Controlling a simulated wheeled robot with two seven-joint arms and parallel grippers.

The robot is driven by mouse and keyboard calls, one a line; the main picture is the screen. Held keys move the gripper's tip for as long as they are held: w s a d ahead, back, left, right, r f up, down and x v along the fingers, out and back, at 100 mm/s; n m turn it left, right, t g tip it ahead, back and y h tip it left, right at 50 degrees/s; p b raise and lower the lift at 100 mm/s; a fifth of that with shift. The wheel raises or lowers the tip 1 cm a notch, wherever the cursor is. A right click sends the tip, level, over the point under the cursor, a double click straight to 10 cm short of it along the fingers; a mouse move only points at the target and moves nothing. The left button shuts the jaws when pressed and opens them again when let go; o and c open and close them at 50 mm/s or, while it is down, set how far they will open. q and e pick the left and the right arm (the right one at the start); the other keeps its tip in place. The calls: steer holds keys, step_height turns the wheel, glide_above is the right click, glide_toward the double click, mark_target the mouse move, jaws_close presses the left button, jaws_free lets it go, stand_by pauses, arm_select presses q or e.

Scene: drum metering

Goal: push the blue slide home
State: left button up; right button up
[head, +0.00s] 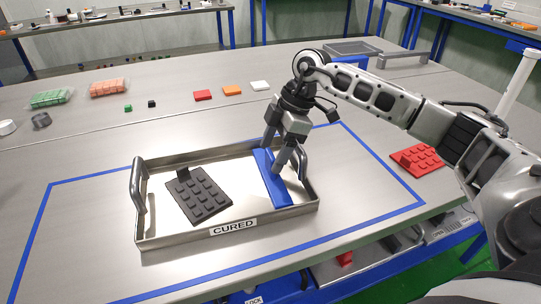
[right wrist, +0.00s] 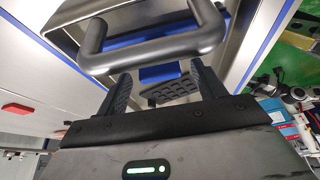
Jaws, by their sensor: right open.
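The blue slide (head: 273,188) is a flat blue strip lying across the right part of a metal tray (head: 160,239) labelled CURED, in the head view. A dark grey studded block (head: 200,196) lies left of it in the tray. My right gripper (head: 274,155) is open and points down at the slide's far half, with its fingers over or beside it; contact cannot be told. In the right wrist view, a blue part, likely the slide (right wrist: 160,73), and a dark gridded block (right wrist: 172,92) show between the open fingers (right wrist: 163,88). My left gripper is out of view.
The tray's right handle (head: 302,160) stands close to my right gripper and looms large in the right wrist view (right wrist: 150,50). A red studded block (head: 416,160) lies at the right. Small red, orange and white blocks lie behind the tray. Blue tape surrounds the tray.

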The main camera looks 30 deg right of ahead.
steer(key=shift+x, duration=1)
